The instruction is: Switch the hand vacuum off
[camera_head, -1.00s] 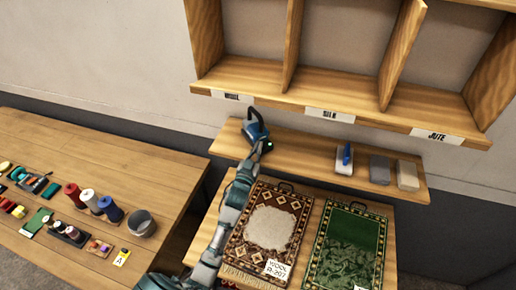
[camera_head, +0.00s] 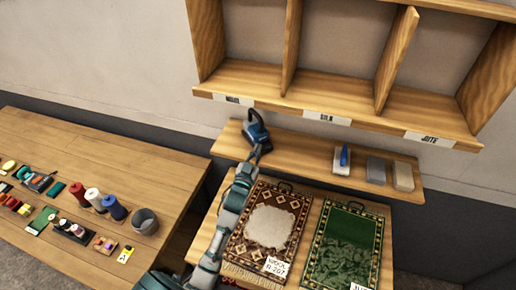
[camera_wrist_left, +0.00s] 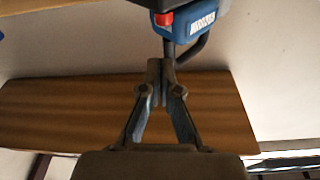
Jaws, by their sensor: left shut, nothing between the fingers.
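The blue and black hand vacuum (camera_head: 255,126) stands at the left end of the narrow wooden shelf (camera_head: 300,153). In the left wrist view its blue body (camera_wrist_left: 199,24) shows at the top, with a red button (camera_wrist_left: 164,19) on its left side and a dark curved handle below. My left gripper (camera_head: 258,150) reaches up to the front of the vacuum. In the left wrist view its fingers (camera_wrist_left: 161,66) are together and empty, just below the vacuum and the red button; whether they touch it I cannot tell. My right gripper is not in view.
A blue-handled brush (camera_head: 343,160) and grey and beige blocks (camera_head: 403,176) stand further right on the shelf. Wooden cubbies (camera_head: 330,100) hang above. Two rugs, one brown (camera_head: 240,235) and one green (camera_head: 368,240), lie below. A table (camera_head: 100,150) with spools stands left.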

